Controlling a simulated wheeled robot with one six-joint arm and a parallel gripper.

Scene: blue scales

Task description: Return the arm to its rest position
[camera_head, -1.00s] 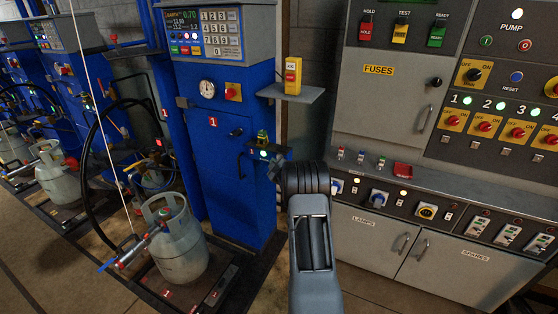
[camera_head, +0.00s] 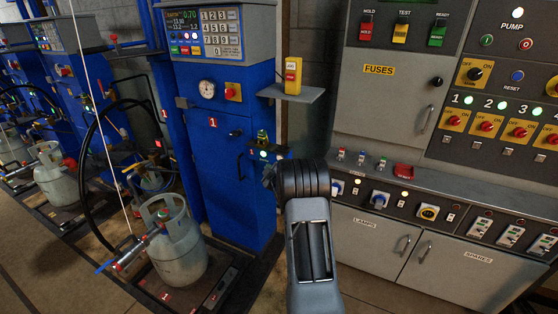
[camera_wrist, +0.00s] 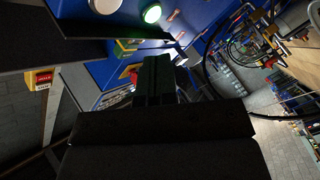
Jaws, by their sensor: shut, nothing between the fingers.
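My arm reaches up from the bottom of the head view, right of centre, in front of the gap between the blue scale and the grey control cabinet. My gripper (camera_head: 268,174) shows only as a small dark part at the left of the arm's end, mostly hidden by the arm. In the wrist view my gripper (camera_wrist: 158,66) is dark, with its fingers together and nothing seen between them. It points toward the blue scale's front, where a green lamp (camera_wrist: 152,14) glows. I cannot tell how close the fingers are to it.
The blue scale (camera_head: 225,120) with a keypad stands left of my arm. A grey gas cylinder (camera_head: 178,248) stands at lower left. The grey cabinet (camera_head: 385,120) with its ledge of switches lies to the right.

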